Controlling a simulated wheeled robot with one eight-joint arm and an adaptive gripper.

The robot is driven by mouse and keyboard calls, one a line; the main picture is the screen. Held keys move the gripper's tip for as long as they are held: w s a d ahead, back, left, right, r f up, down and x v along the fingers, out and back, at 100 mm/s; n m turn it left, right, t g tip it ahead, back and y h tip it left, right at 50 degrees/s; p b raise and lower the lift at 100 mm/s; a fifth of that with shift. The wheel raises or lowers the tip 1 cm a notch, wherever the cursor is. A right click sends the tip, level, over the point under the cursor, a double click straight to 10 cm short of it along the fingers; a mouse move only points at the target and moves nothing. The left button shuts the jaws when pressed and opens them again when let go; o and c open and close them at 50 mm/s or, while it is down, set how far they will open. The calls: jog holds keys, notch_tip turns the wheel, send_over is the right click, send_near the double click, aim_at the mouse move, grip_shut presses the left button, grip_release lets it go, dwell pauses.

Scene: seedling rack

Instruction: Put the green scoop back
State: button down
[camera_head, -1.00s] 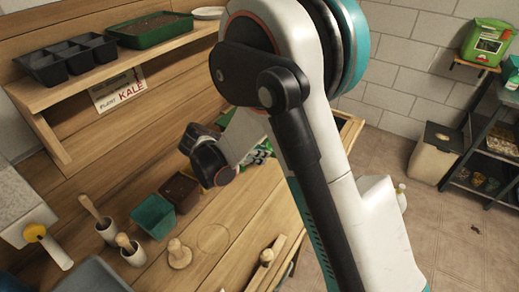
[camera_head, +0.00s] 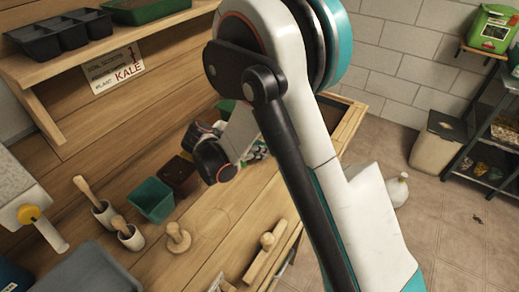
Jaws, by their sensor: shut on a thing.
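I cannot make out the green scoop for certain. A small green patch shows beside my arm at the back of the bench, but too little of it is visible to name it. My arm fills the middle of the head view, and its dark wrist joints hang over the bench behind the brown pot. My gripper's fingers are not visible, so what they hold is hidden.
The wooden bench (camera_head: 207,222) carries a green pot (camera_head: 152,200), a brown pot (camera_head: 178,174), two cups with wooden-handled tools (camera_head: 103,213) (camera_head: 130,238), a wooden dibber (camera_head: 177,238) and a grey tray (camera_head: 88,275). A shelf above holds a black seedling tray (camera_head: 62,37).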

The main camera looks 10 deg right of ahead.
jog(key=shift+f+b, duration=0.5)
jog(key=shift+f, duration=0.1)
jog(key=c, duration=1.4)
grip_release()
jog(key=shift+c, duration=0.2)
